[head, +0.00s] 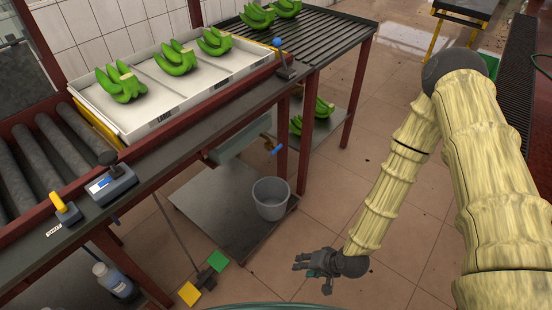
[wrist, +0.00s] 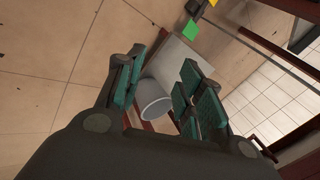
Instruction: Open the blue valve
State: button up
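A small blue valve handle (head: 277,150) shows in the head view, under the work table near a dark red leg and above a grey bucket (head: 271,198). My gripper (head: 300,265) is low over the tiled floor, in front of the bucket and apart from the valve. In the wrist view my gripper (wrist: 160,95) has its teal-padded fingers spread, with nothing held between them. The bucket (wrist: 155,106) shows beyond the fingers. I cannot make out the blue valve in the wrist view.
The bucket stands on a low grey shelf (head: 225,215). A white tray (head: 150,122) with green banana bunches lies on the table. A blue-knobbed lever (head: 278,43) stands at the table edge. Yellow (head: 189,293) and green (head: 218,261) pieces lie near the floor. Open tiled floor lies right.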

jog(key=w+a+f+m+t+y+b, duration=0.1)
jog(key=w+a+f+t+y+b, duration=0.2)
jog(key=w, duration=0.6)
jog(key=m+t+y+b, duration=0.3)
jog(key=t+y+b, duration=0.25)
jog(key=b, duration=0.75)
send_near(278, 150)
jog(key=shift+g, duration=0.25)
jog(key=b+x, duration=0.2)
jog(key=x, duration=0.8)
jog(key=shift+w+a, duration=0.25)
jog(key=shift+r, duration=0.1)
grip_shut()
